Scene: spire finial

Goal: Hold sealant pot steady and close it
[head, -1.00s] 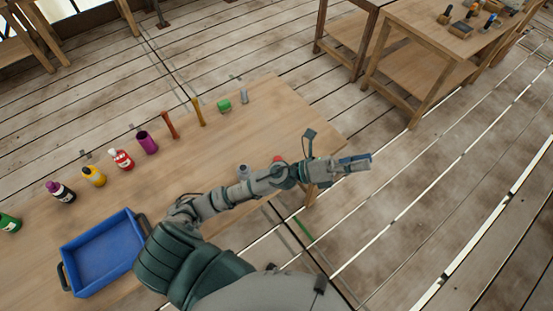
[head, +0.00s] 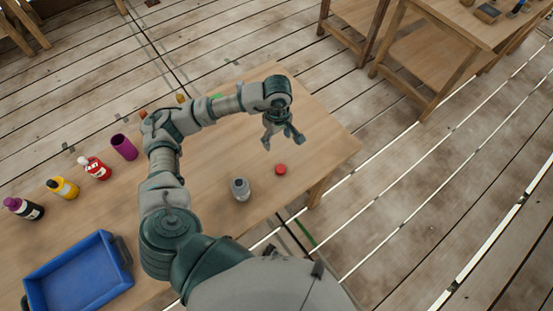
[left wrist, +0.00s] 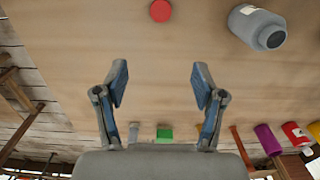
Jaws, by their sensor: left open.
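The sealant pot is most likely the grey pot (head: 240,189) standing upright near the table's front edge; it also shows at the upper right of the left wrist view (left wrist: 258,26). A red round lid (head: 280,169) lies on the table just right of the pot and shows at the top of the left wrist view (left wrist: 160,10). My left gripper (head: 281,142) is open and empty, above the table and beyond the lid. Its two fingers stand apart in the left wrist view (left wrist: 160,85), with only tabletop between them. My right gripper is not in view.
A blue tray (head: 36,293) sits at the table's left. Purple (head: 124,147), red-and-white (head: 94,168), yellow (head: 62,187) and dark (head: 23,208) containers line the far side. A green object (left wrist: 164,134) shows in the left wrist view. The table's right end is clear.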

